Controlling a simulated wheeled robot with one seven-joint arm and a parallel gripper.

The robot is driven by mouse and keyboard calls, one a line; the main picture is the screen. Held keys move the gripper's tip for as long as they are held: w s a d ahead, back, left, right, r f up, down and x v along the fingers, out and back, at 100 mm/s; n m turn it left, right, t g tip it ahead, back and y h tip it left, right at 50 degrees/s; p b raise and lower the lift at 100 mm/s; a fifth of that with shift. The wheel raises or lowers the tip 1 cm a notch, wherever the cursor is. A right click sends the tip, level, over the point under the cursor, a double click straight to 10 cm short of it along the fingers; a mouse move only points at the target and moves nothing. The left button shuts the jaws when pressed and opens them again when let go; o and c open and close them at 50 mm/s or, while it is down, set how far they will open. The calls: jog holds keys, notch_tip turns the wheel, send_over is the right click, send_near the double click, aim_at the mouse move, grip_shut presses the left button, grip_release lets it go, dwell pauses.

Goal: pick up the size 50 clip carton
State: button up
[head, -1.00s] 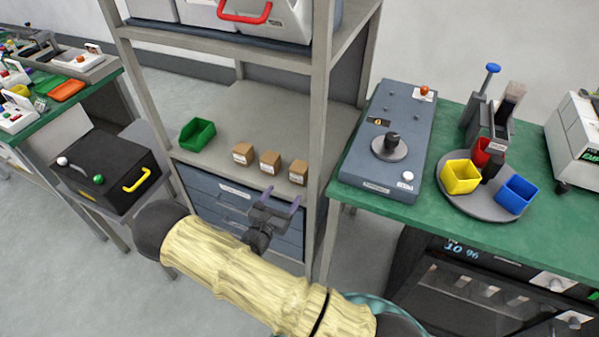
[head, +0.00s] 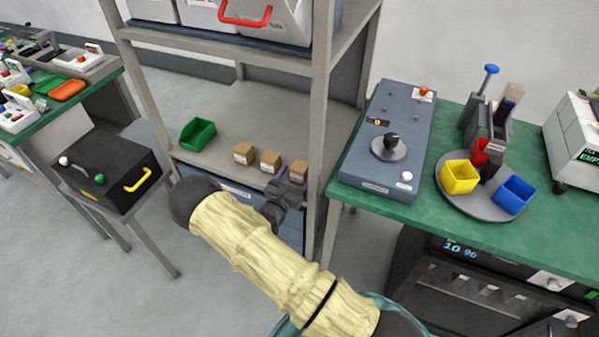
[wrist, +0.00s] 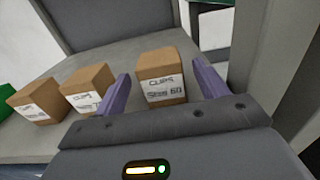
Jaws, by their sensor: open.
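Three brown clip cartons stand in a row on the rack shelf: the left carton (head: 243,153), the middle carton (head: 270,161) and the right carton (head: 298,170). In the wrist view the right carton (wrist: 161,68) has a white label with "CLIPS" and a size that looks like 60 or 50. The middle carton (wrist: 88,88) and left carton (wrist: 38,101) have labels too blurred or covered to read surely. My gripper (head: 288,181) is open at the shelf front by the right carton. In the wrist view its purple fingers (wrist: 163,84) flank that carton, with gaps visible on both sides.
A rack post (head: 319,140) rises close to the right of my gripper. A green bin (head: 198,134) sits left of the cartons. The shelf (head: 265,110) behind them is bare. An upper shelf with grey bins (head: 285,20) hangs above.

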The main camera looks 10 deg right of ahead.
aim_at(296, 174)
jog(key=x, duration=0.3)
jog(key=shift+w+d+r, duration=0.1)
jog(key=shift+w+d, duration=0.05)
dwell(0.3)
jog(key=c, duration=1.1)
